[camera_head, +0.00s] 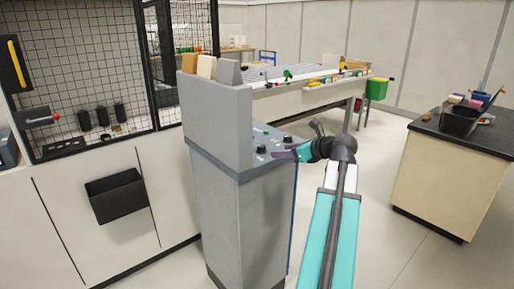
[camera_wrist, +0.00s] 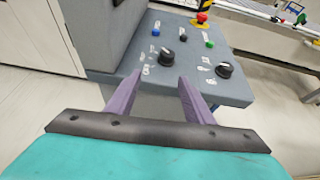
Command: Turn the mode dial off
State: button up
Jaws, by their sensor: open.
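A grey control panel (camera_wrist: 120,60) on top of a grey cabinet (camera_head: 245,215) carries two black dials with white pointer marks. One dial (camera_wrist: 167,58) lies just beyond my fingertips, roughly in line with the gap between them. The other dial (camera_wrist: 224,70) is to the right. White labels beside both are too small to read, so I cannot tell which is the mode dial. My gripper (camera_wrist: 160,77) has its two purple fingers apart with nothing between them. In the head view my gripper (camera_head: 285,155) is low over the panel's front edge.
Behind the dials are a blue button (camera_wrist: 156,32), a black button (camera_wrist: 182,36), a green button (camera_wrist: 209,43) and a red emergency stop (camera_wrist: 202,17). A tall grey housing (camera_head: 215,120) rises left of the panel. Open floor (camera_head: 380,225) lies to the right.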

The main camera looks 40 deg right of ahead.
aim_at(262, 146)
jog(key=shift+s+d+r+m+h, duration=0.2)
jog(key=shift+d+r, duration=0.15)
jog(key=shift+r, duration=0.2)
jog(key=shift+s+d+r+m+h, duration=0.1)
jog(key=shift+d+r+m, duration=0.15)
jog(key=shift+r, duration=0.25)
jog(key=shift+w, duration=0.15)
jog(key=x, duration=1.3)
jog(key=shift+w+f+p, duration=0.1)
jog(key=shift+w+p, duration=0.3)
jog(key=c, duration=1)
